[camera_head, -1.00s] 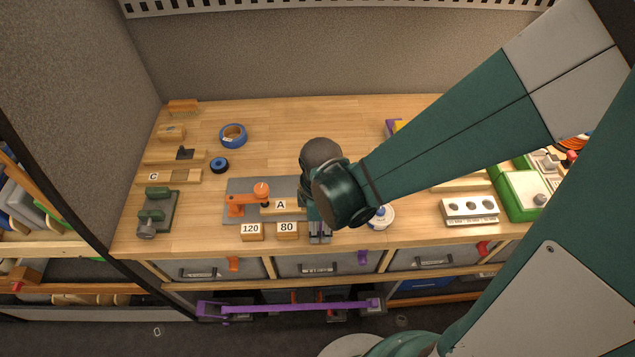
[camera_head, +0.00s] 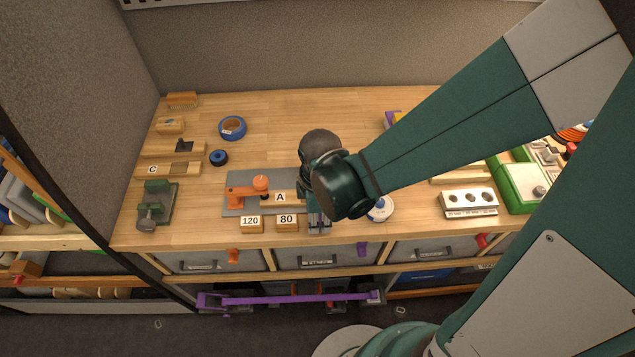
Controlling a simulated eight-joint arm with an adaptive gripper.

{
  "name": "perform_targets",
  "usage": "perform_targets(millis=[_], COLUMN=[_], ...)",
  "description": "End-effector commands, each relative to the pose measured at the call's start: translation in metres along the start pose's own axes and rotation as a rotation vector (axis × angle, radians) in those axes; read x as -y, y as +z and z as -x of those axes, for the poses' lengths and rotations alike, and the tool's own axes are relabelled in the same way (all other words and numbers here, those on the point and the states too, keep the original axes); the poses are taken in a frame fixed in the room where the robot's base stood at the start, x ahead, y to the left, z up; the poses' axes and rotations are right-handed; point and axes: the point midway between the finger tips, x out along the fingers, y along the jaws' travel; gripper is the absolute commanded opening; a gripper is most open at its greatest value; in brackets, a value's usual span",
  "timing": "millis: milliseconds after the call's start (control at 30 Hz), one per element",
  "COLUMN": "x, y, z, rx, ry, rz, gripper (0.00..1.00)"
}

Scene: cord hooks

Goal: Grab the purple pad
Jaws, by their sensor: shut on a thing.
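My gripper (camera_head: 319,228) points down at the front edge of the wooden bench, just right of the block marked 80. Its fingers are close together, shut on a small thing. Only a thin purplish sliver (camera_head: 319,230) shows between the fingertips; it looks like the purple pad, but the fingers and wrist hide most of it. I cannot tell whether it is clear of the bench top.
Blocks marked 120 (camera_head: 251,223) and 80 (camera_head: 287,221) stand left of my gripper. A white round item (camera_head: 381,211) and a holed block (camera_head: 469,203) lie right.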

Motion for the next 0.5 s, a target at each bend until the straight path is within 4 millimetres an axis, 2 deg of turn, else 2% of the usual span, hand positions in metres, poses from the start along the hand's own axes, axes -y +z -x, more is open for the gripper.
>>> perform_targets(millis=[267,500], x=[0.000,0.000], y=[0.000,0.000], z=[0.007,0.025], rx=[0.000,0.000], ry=[0.000,0.000], rz=[0.000,0.000], gripper=[0.12,0.12])
